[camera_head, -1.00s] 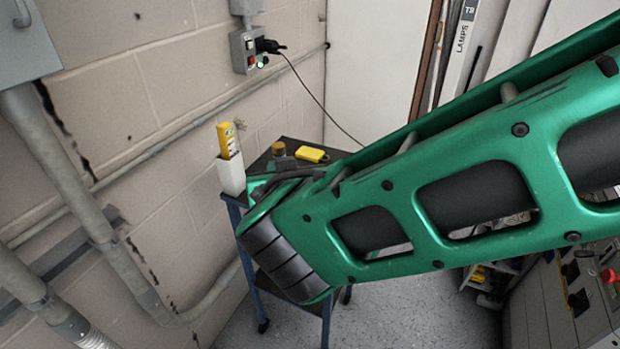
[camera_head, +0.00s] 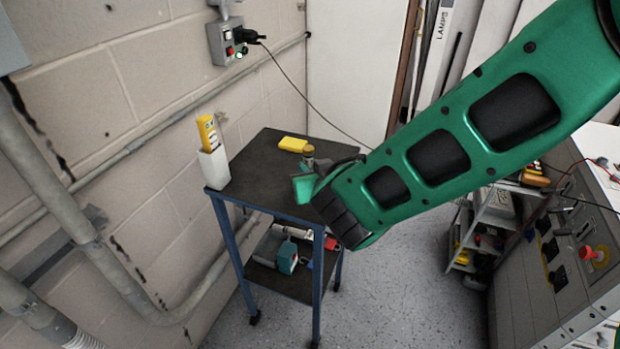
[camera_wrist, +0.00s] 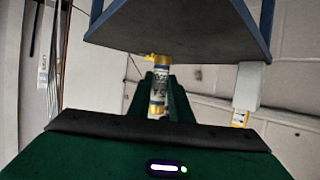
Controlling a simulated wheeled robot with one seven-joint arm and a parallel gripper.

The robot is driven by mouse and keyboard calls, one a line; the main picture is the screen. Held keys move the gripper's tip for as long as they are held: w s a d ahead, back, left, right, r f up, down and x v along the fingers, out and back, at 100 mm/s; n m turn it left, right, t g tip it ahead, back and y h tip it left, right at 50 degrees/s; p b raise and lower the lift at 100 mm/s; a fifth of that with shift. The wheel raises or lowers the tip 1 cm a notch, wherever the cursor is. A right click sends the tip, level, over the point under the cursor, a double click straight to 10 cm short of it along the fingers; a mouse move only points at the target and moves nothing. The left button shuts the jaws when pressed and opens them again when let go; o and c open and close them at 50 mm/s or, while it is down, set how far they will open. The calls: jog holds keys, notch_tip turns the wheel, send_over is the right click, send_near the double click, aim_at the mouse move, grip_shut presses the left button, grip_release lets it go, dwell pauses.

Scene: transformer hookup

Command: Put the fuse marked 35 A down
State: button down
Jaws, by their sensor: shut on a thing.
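My gripper (camera_head: 312,170) is shut on a fuse (camera_head: 308,150), near the right front part of the cart's dark top (camera_head: 255,165). In the head view only the fuse's brass-coloured end and part of its body show above the fingers. In the wrist view the fuse (camera_wrist: 158,88) stands between the green fingers, with gold caps and a pale printed band. Its marking is too small to read surely. That view appears upside down. I cannot tell whether the fuse touches the top.
A yellow object (camera_head: 293,144) lies on the cart top close behind the fuse. A white holder (camera_head: 213,168) with a yellow device (camera_head: 207,130) is at the left edge. The middle of the top is clear. A grey panel (camera_head: 575,250) stands at the right.

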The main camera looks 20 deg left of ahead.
jog(key=shift+f, duration=1.65)
jog(key=shift+f, duration=0.1)
jog(key=c, duration=1.6)
grip_release()
jog(key=shift+s+d+r, duration=0.1)
jog(key=shift+s+r, duration=0.15)
jog(key=v, duration=1.1)
jog(key=shift+s+d, duration=0.15)
jog(key=shift+d, duration=0.05)
